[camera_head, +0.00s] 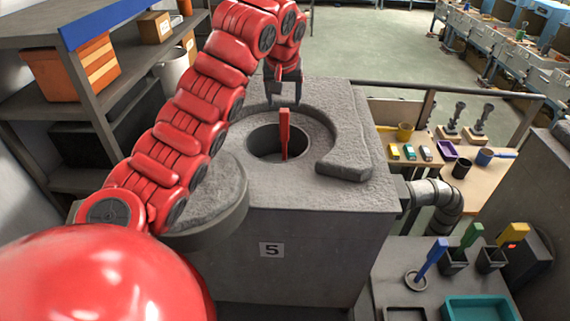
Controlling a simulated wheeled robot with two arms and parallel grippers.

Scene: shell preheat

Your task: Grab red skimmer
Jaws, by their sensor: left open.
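The red skimmer (284,134) stands nearly upright in the round dark opening (262,139) on top of the grey stone furnace block marked 5. Its handle sticks up above the rim, and its lower end is hidden inside. My left gripper (284,101) hangs just above the handle top, pointing down with its dark fingers apart. I cannot tell whether the handle top lies between the fingertips. My right gripper is not in view.
A round stone lid (212,205) sits at the block's left, and a curved raised rim (345,165) is at its right. A small table (393,258) at lower right holds blue, green and yellow-handled tools in holders. Shelves (98,80) with boxes stand at left.

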